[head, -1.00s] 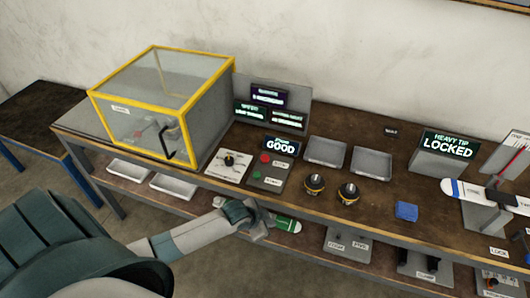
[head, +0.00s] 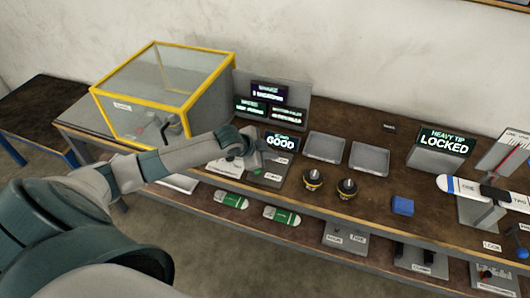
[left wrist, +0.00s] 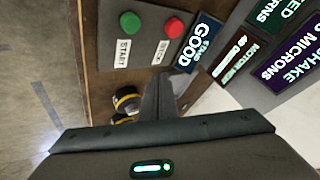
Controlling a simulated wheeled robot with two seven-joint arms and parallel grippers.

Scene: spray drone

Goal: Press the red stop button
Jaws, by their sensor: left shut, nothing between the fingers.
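The red button (left wrist: 174,27) sits on a grey control panel (left wrist: 147,50) beside a green button (left wrist: 130,23) labelled START, in the left wrist view. My left gripper (left wrist: 159,95) is shut and empty, its fingers pointing toward the panel, and does not overlap the red button in that view. In the head view my left gripper (head: 265,158) is over the panel (head: 270,176) and hides the red button. I cannot tell how far the fingertips are above the panel. My right gripper is not in view.
A yellow-framed clear box (head: 155,90) stands left of the panel. A GOOD display (head: 281,142) is just behind it. Two grey trays (head: 325,147), two black-and-yellow round parts (head: 312,180) and a blue block (head: 403,205) lie to the right.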

